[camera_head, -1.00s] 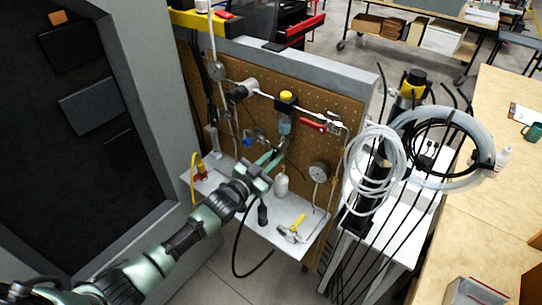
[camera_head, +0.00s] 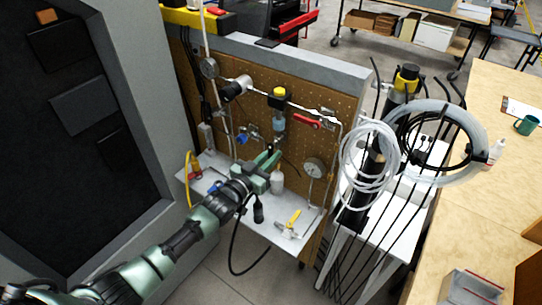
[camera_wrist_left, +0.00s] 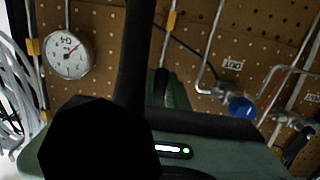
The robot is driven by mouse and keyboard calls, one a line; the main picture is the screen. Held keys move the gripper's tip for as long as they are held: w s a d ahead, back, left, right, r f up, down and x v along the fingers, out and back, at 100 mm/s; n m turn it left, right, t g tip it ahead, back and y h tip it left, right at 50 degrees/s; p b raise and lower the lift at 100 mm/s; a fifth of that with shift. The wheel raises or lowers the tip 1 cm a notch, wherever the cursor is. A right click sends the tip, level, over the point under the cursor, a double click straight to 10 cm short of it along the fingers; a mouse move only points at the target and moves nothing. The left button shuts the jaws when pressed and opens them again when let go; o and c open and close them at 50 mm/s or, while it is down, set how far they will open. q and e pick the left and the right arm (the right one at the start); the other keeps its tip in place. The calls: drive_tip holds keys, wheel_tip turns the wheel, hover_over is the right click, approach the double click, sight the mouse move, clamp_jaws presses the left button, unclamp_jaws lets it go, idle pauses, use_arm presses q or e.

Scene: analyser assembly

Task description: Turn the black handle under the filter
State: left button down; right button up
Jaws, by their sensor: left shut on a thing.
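The filter (camera_head: 279,121), a clear bluish bowl under a yellow-topped black body (camera_head: 279,97), hangs on the pegboard in the head view. My left gripper (camera_head: 271,157), green with dark parts, is just below it, close to the board. It is shut on the black handle, which is mostly hidden between the fingers. In the left wrist view the gripper's green body and a large dark shape fill the lower and middle part, so the grip itself cannot be seen. My right gripper is not in view.
A pressure gauge (camera_head: 314,167) is right of the gripper, also seen in the left wrist view (camera_wrist_left: 67,54). A blue valve knob (camera_wrist_left: 241,107) is close by. A red lever (camera_head: 307,121) sits higher.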

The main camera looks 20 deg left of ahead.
use_arm(q)
drive_tip(key=c, duration=1.4)
unclamp_jaws()
drive_tip(key=b+v, duration=0.1)
drive_tip(key=v, duration=0.7)
drive_tip(key=shift+b, duration=0.3)
